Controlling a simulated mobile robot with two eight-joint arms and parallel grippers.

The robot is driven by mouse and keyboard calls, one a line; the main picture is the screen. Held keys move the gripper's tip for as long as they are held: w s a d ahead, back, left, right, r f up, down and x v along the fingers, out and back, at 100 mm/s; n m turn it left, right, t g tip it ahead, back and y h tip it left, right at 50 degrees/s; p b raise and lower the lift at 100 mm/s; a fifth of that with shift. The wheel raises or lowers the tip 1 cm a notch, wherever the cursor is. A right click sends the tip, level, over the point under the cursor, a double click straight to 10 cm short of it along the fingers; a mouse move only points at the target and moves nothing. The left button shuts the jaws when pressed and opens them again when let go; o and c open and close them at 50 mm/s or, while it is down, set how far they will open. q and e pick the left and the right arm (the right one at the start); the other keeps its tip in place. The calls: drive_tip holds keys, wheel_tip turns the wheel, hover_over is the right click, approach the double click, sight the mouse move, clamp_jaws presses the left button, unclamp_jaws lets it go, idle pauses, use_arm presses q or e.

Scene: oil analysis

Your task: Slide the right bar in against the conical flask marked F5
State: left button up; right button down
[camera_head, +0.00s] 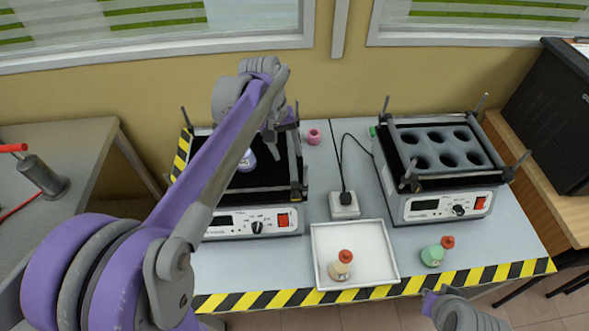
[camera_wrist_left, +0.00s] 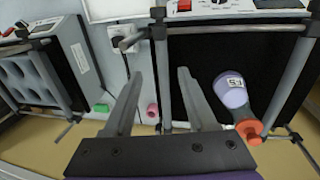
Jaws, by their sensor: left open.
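In the head view the flask (camera_head: 247,160) is partly hidden by my left arm. The right bar (camera_wrist_left: 163,85) is a grey rod along the platform's side, with a clear gap to the flask. It also shows in the head view (camera_head: 298,165). My left gripper (camera_wrist_left: 159,75) is open, its fingers either side of the bar in the wrist view. Whether they touch it, I cannot tell. In the head view the gripper (camera_head: 273,140) is over the platform.
A second shaker (camera_head: 440,155) with a holed rack stands right. Between are a power socket (camera_head: 344,205) and a pink ring-like object (camera_head: 313,136). In front are a white tray (camera_head: 322,275) holding an orange-stoppered flask (camera_head: 341,266), and a green flask (camera_head: 433,256). Part of my right arm shows below.

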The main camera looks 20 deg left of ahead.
sight(293, 176)
use_arm(q)
drive_tip(key=f, duration=0.3)
drive_tip(key=d+f, duration=0.1)
drive_tip(key=f, duration=0.5)
drive_tip(key=shift+s+d, duration=0.1)
drive_tip(key=shift+d, duration=0.25)
drive_tip(key=shift+c, duration=0.2)
clamp_jaws()
